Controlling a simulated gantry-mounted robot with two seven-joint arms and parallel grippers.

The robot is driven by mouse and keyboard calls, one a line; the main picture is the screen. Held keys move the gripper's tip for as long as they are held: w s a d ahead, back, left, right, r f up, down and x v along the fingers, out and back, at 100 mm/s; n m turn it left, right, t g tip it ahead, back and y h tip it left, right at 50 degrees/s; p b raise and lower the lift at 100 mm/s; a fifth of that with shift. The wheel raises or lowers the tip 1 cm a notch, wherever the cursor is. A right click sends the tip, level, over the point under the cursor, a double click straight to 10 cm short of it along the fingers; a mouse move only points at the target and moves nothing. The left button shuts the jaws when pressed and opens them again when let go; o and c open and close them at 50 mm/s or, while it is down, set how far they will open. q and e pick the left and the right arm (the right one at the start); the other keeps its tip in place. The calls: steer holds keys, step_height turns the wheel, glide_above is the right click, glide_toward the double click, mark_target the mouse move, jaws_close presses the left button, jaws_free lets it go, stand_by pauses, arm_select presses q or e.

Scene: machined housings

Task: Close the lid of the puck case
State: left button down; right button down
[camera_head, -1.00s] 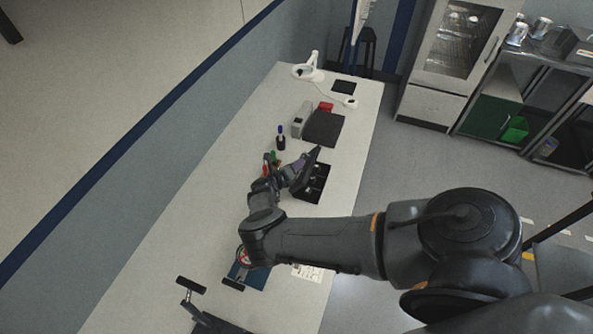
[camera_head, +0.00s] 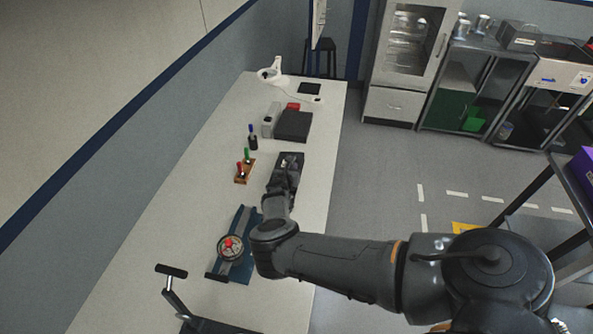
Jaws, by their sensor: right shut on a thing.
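The black puck case (camera_head: 295,156) lies on the pale bench, right of a small wooden stand. My right gripper (camera_head: 288,168) is over the case, reaching in from the near side. It is shut on the case's lid, though its own dark body hides most of the contact. Only a dark edge of the case shows around the gripper. The compartments inside are not visible, and I cannot tell how far the lid is lowered. My left gripper is not in view.
The wooden stand (camera_head: 244,173) with red and green-handled tools is left of the case. A blue-based fixture with a round dial (camera_head: 230,248) is nearer. A dark flat box (camera_head: 293,126) lies beyond. The left strip of the bench is clear.

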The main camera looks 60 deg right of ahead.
steer(key=shift+s+d+f, duration=0.1)
steer(key=shift+s+f, duration=0.25)
steer(key=shift+f, duration=0.25)
steer(key=shift+s+f+b, duration=0.1)
steer(key=shift+s+b, duration=0.05)
steer(key=shift+b, duration=0.15)
steer(key=c, duration=1.2)
jaws_free()
steer(key=shift+d, duration=0.15)
steer(key=shift+a+r, duration=0.2)
steer(key=shift+a, duration=0.1)
steer(key=p+v, duration=0.1)
steer(key=v, duration=0.9)
steer(key=shift+s+a, duration=0.1)
